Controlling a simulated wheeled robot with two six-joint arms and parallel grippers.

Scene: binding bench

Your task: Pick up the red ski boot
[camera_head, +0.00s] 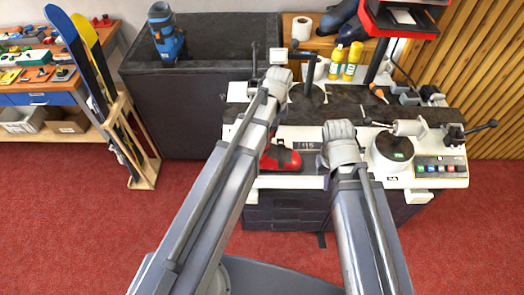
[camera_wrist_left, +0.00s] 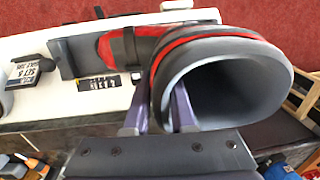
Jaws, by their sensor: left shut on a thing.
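The red ski boot (camera_head: 280,158) shows its red toe at the front edge of the white bench in the head view; its upper part is hidden behind my left arm. In the left wrist view the red and grey boot (camera_wrist_left: 112,47) fills the middle, its grey cuff open toward the camera. My left gripper (camera_wrist_left: 160,112) has its two purple fingers shut on the boot at the rim of the cuff. I cannot tell whether the sole touches the bench. My right arm reaches over the bench, but its gripper fingers are not visible.
The bench (camera_head: 435,178) carries a round dial device, coloured buttons and yellow bottles (camera_head: 353,60). A dark bin (camera_head: 185,95) with a blue boot (camera_head: 166,35) on it stands at the left back. A ski rack (camera_head: 135,145) is further left. Red carpet is clear in front.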

